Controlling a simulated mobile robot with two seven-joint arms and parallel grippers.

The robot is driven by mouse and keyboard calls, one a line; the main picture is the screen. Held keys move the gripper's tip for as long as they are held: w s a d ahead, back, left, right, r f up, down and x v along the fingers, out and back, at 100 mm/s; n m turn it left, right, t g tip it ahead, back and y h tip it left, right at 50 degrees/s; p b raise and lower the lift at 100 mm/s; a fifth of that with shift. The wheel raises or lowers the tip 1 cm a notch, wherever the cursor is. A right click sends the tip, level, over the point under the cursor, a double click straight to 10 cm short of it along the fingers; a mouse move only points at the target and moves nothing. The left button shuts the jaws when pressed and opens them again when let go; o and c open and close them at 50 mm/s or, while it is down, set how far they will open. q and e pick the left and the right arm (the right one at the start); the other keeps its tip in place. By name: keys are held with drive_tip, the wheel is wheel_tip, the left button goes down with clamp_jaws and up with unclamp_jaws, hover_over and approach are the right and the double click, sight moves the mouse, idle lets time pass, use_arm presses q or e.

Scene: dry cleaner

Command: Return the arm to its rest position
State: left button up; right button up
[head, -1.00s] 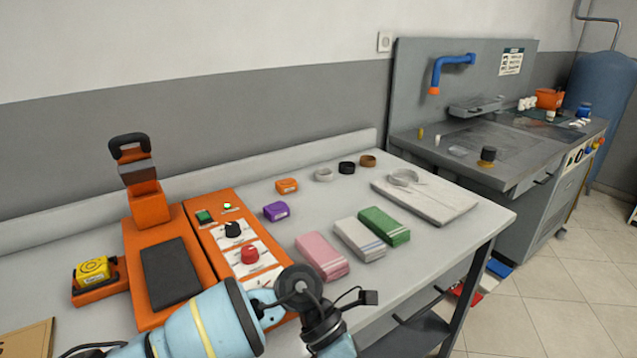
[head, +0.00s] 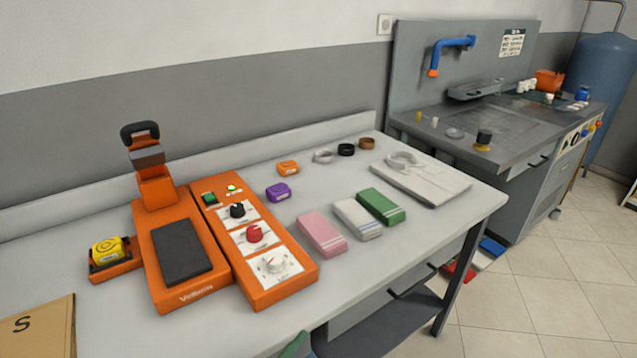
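Neither of my grippers shows in the head view. Only a small teal piece (head: 295,346), probably part of my arm, shows at the bottom edge. Whether my grippers are open or shut is hidden. The orange press (head: 165,222) stands on the grey table with its black-handled head raised above a dark pad (head: 181,250).
Pink (head: 322,236), white (head: 357,218) and green (head: 381,206) folded cloths lie right of the panel. A yellow tape-like item (head: 107,250) and a cardboard piece (head: 38,328) sit at left. The table's front middle is clear.

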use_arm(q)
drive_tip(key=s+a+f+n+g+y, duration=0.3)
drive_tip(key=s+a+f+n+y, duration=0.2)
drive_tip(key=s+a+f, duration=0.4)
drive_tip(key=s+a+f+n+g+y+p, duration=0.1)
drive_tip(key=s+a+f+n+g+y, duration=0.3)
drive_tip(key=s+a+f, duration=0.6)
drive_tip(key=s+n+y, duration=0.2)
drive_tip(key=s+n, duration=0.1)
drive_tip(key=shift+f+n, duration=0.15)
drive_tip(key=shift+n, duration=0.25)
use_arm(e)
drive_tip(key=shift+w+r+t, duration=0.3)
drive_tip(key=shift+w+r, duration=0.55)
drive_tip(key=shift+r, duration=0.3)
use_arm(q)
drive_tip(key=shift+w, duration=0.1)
